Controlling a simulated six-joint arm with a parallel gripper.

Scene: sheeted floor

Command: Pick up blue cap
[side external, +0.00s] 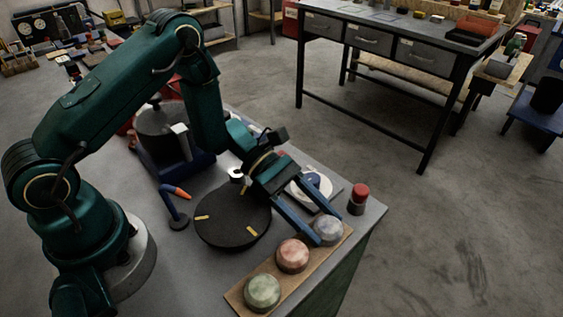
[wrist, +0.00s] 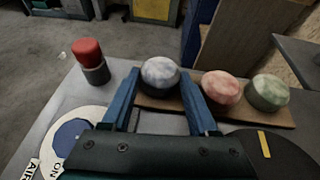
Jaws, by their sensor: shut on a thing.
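The blue cap, pale and mottled blue-white, is at the far right end of a wooden board (side external: 270,280) in the side view (side external: 328,231). It also shows between the fingers in the wrist view (wrist: 160,72). My gripper (side external: 326,228) has its two blue fingers on either side of the cap and is shut on it. In the wrist view the gripper (wrist: 158,84) reaches forward to it. I cannot tell whether the cap still touches the board. A red cap (side external: 292,255) and a green cap (side external: 263,291) sit in line on the board.
A red-topped dark cylinder (side external: 358,198) stands near the bench corner. A black round disc (side external: 232,215) with yellow marks lies left of the board. A white dial plate (side external: 312,186) lies behind the gripper. An orange-tipped blue post (side external: 176,203) stands further left.

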